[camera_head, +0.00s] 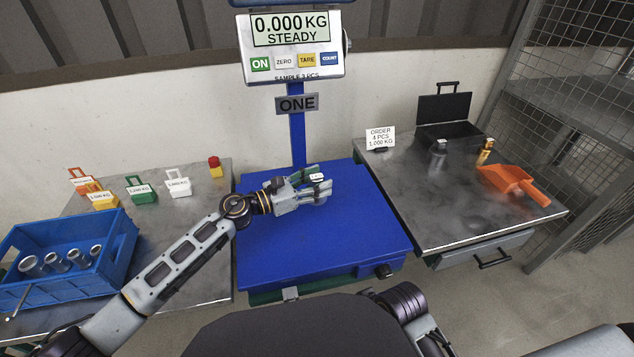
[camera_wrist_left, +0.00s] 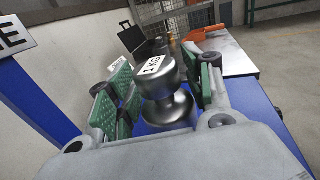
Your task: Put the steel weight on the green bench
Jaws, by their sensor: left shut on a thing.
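A steel weight marked 1 KG (camera_wrist_left: 166,90) stands between the green finger pads of my left gripper (camera_wrist_left: 158,95) in the left wrist view. In the head view my left gripper (camera_head: 312,188) is shut on it over the blue scale platform (camera_head: 310,245); mostly the weight's pale label (camera_head: 317,177) shows. The scale display (camera_head: 291,29) reads 0.000 KG, STEADY. A green structure (camera_head: 265,297) shows below the platform's front edge; I cannot tell whether it is the green bench. My right gripper is out of view.
The right steel table (camera_head: 450,205) holds an open black case (camera_head: 445,108), a grey weight (camera_head: 438,155), a brass-coloured piece (camera_head: 486,151) and an orange scoop (camera_head: 515,183). At left are a blue crate (camera_head: 110,262) of metal cylinders and several labelled coloured weights (camera_head: 140,189).

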